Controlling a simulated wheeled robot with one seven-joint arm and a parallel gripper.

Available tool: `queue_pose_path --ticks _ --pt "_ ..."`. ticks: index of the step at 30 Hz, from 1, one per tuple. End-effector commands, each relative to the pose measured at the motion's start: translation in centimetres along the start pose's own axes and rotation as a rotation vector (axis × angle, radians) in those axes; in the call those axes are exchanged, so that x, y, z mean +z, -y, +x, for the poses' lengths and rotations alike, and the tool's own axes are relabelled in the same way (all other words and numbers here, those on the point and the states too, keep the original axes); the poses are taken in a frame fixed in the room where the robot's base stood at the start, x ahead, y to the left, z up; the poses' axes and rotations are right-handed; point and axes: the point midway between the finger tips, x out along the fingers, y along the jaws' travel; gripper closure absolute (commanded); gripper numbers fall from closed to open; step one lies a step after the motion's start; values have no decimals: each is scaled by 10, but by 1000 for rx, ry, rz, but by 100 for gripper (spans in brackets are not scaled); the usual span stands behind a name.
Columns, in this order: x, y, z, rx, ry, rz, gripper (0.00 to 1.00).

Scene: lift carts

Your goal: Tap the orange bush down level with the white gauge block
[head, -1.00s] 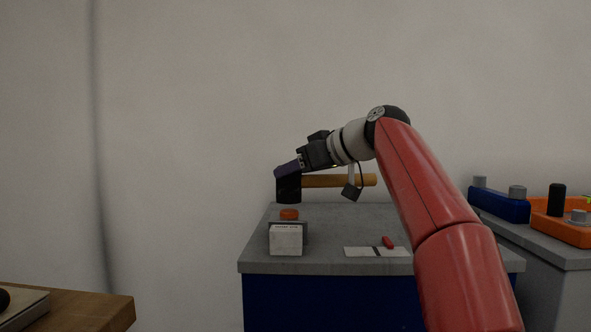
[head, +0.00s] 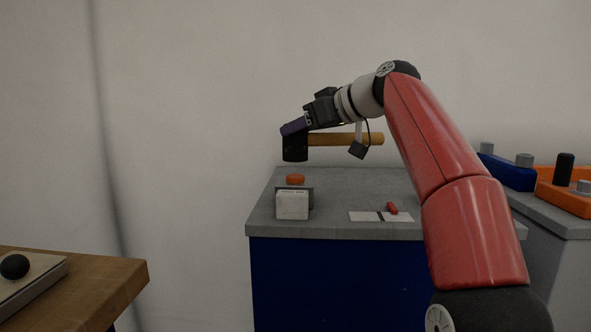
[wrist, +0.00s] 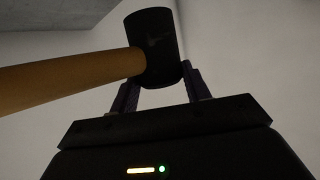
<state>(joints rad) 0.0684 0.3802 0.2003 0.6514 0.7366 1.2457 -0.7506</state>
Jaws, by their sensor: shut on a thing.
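The orange bush (head: 295,179) sits on the grey-topped cart, sticking up behind the white gauge block (head: 292,206). A dark grey block shows around and beneath the bush, partly hidden by the gauge block. My gripper (head: 290,131) is shut on a mallet with a black head (head: 295,149) and a wooden handle (head: 345,139). The mallet head hangs above the bush with a clear gap, and the handle points right, about level. In the wrist view the purple fingers hold the mallet near its black head (wrist: 154,42). Neither bush nor gauge block shows there.
The cart top (head: 335,182) also bears a white plate (head: 366,216) with a dark stripe and a red piece (head: 392,208). At right are a blue tray (head: 507,173) and an orange tray (head: 562,196). A wooden table (head: 110,282) stands at lower left.

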Motion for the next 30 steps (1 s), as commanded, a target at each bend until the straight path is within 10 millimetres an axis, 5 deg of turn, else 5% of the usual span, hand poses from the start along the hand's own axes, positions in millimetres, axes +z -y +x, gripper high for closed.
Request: queue_pose_path --ticks 10,21,30 --pt "36 1 15 0 -2 -2 86" --pt "10 0 4 1 -2 -2 86" --pt "11 0 4 1 -2 -1 86"
